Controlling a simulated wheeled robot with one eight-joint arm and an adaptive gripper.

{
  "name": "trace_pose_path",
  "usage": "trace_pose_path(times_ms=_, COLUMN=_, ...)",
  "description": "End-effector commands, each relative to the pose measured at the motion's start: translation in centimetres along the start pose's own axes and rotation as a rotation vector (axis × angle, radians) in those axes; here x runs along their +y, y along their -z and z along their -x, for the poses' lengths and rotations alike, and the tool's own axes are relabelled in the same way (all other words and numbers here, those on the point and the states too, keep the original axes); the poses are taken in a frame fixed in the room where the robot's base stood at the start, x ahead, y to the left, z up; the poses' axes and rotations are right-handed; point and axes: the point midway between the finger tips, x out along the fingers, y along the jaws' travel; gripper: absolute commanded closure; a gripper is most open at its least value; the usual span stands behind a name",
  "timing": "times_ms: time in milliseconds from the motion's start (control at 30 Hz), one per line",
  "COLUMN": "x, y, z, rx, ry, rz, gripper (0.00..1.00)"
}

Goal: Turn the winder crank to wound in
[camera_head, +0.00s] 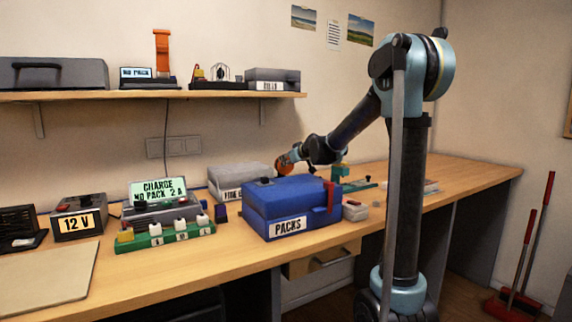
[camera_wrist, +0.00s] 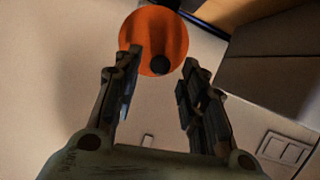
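An orange round drum or disc (camera_wrist: 150,35), which I take to be the winder, shows at the top of the wrist view. A dark round knob (camera_wrist: 160,65), likely its crank handle, stands near the disc's lower edge. My gripper (camera_wrist: 163,64) is open, with one finger on each side of the knob in the picture; I cannot tell whether they touch it. In the head view my gripper (camera_head: 292,157) is behind the blue case, close to the orange disc (camera_head: 284,165). The winder's base is hidden there, and the crank's position is unclear.
The blue PACKS case (camera_head: 290,205) stands in front of my gripper, with a grey case (camera_head: 235,175) to its left. A green fixture (camera_head: 355,186) lies to the right. A wall shelf (camera_head: 160,95) runs above the left bench.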

Motion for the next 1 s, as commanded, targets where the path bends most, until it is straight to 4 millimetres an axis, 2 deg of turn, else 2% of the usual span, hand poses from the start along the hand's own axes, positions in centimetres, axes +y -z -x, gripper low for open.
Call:
trace_pose_path(times_ms=200, x=0.0, y=0.0, z=-1.6, rx=0.000, ry=0.000, rz=0.001, gripper=0.61)
trace_pose_path(times_ms=567, x=0.0, y=0.0, z=-1.9, rx=0.000, ry=0.000, rz=0.001, gripper=0.61)
trace_pose_path(times_ms=600, x=0.0, y=0.0, z=-1.9, rx=0.000, ry=0.000, rz=0.001, gripper=0.64)
trace_pose_path(times_ms=767, x=0.0, y=0.0, z=-1.9, rx=0.000, ry=0.000, rz=0.001, gripper=1.00)
trace_pose_path(times_ms=867, x=0.0, y=0.0, z=-1.9, rx=0.000, ry=0.000, rz=0.001, gripper=1.00)
trace_pose_path(times_ms=900, x=-0.7, y=0.2, z=-2.2, rx=0.000, ry=0.003, rz=0.002, gripper=1.00)
trace_pose_path(times_ms=1000, x=-0.2, y=0.1, z=-2.0, rx=0.000, ry=0.001, rz=-0.001, gripper=1.00)
